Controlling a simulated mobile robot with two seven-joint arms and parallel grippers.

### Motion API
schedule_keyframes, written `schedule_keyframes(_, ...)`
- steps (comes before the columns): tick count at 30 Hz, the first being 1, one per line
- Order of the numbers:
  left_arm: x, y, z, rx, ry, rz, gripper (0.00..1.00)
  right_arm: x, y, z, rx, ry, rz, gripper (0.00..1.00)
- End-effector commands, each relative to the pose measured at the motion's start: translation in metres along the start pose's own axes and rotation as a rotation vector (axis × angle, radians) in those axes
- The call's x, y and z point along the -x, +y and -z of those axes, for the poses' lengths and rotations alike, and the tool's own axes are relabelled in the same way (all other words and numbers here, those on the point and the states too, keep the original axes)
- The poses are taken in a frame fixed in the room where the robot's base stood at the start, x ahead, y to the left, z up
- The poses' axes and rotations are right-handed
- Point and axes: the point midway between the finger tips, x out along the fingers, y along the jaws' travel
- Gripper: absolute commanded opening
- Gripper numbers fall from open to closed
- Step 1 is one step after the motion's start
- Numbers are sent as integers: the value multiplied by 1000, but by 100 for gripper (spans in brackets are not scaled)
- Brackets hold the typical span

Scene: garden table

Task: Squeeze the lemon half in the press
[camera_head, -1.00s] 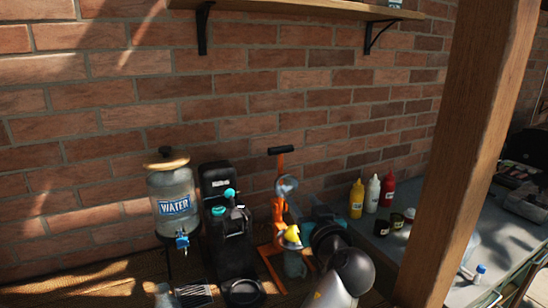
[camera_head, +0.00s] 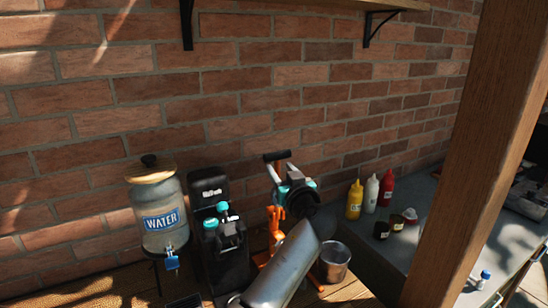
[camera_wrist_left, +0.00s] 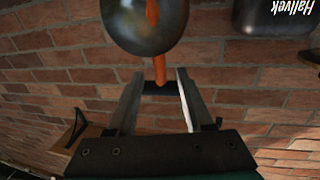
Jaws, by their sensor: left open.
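The orange press (camera_head: 275,215) stands against the brick wall in the head view, largely hidden behind my left arm. Its black handle (camera_head: 275,155) is at the top of the orange lever. My left gripper (camera_head: 279,166) is open at this handle. In the left wrist view, the handle (camera_wrist_left: 160,88) lies across the space between the two open fingers (camera_wrist_left: 158,95), with the orange lever (camera_wrist_left: 158,68) and a rounded metal part (camera_wrist_left: 146,22) beyond. The lemon half is hidden now. My right gripper is out of view.
A water dispenser (camera_head: 160,215) and a black coffee machine (camera_head: 222,250) stand left of the press. A metal cup (camera_head: 335,262) stands right of my arm. Several sauce bottles (camera_head: 371,194) are on the grey counter. A wooden post (camera_head: 468,170) rises at the right.

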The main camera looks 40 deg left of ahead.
Motion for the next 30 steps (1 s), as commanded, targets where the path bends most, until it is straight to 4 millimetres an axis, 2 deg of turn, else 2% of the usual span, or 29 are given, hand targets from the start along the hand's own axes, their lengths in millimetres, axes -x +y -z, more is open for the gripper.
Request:
schedule_keyframes(6, -32, 0, 1, -2, 0, 2, 52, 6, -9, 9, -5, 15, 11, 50)
schedule_keyframes(13, -54, 0, 0, -1, 0, 1, 52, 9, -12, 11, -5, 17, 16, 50)
schedule_keyframes(19, -63, 0, 0, 0, -1, 0, 52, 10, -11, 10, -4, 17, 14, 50)
schedule_keyframes(28, -64, 0, 0, 0, -1, 0, 52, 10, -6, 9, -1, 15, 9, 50)
schedule_keyframes(30, -64, 0, 0, 0, -1, 0, 45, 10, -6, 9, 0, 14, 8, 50)
